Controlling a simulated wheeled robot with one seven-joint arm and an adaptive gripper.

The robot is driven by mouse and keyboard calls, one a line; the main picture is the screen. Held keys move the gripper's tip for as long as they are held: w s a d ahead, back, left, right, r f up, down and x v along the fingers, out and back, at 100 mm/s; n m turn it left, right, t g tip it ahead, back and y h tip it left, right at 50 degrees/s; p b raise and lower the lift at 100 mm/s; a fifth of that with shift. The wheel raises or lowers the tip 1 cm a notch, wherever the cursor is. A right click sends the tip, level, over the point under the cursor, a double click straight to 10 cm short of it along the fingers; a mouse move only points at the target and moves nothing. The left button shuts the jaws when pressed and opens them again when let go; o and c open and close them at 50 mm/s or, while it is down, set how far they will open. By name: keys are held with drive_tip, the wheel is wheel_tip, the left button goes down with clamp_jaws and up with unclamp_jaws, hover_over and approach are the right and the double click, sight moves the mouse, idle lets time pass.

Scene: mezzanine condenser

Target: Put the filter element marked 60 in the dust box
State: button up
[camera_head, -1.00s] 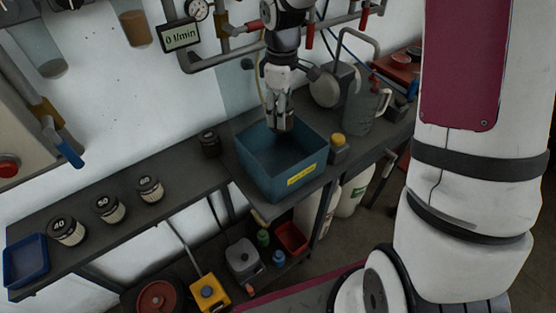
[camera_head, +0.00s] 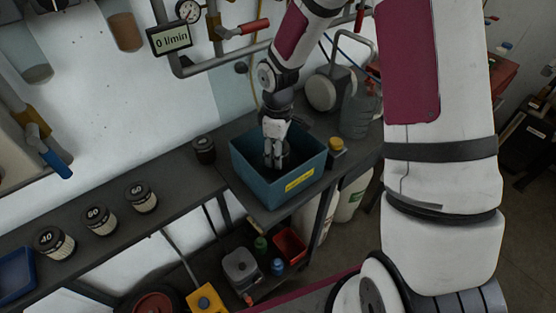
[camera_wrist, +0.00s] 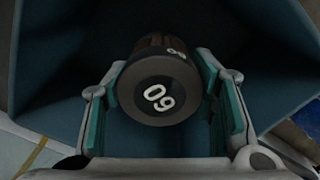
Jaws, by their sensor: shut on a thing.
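In the wrist view my gripper (camera_wrist: 165,100) is shut on a dark filter element (camera_wrist: 158,93) with a white number on its cap that reads 60. Blue-grey box walls surround it there. In the head view my gripper (camera_head: 276,162) reaches down inside the open blue dust box (camera_head: 262,190), which has a yellow label on its front. The fingertips are below the rim. The held element is mostly hidden in the head view, and I cannot tell whether it touches the floor of the box.
Filter elements marked 40 (camera_head: 54,243), apparently 80 (camera_head: 101,221) and 60 (camera_head: 141,197) stand on the bench at left. A yellow-capped container (camera_head: 337,147) and a jug (camera_head: 357,115) stand at right.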

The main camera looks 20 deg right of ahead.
drive_tip(key=shift+f, duration=1.9)
drive_tip(key=shift+f, duration=0.1)
drive_tip(key=o, duration=1.2)
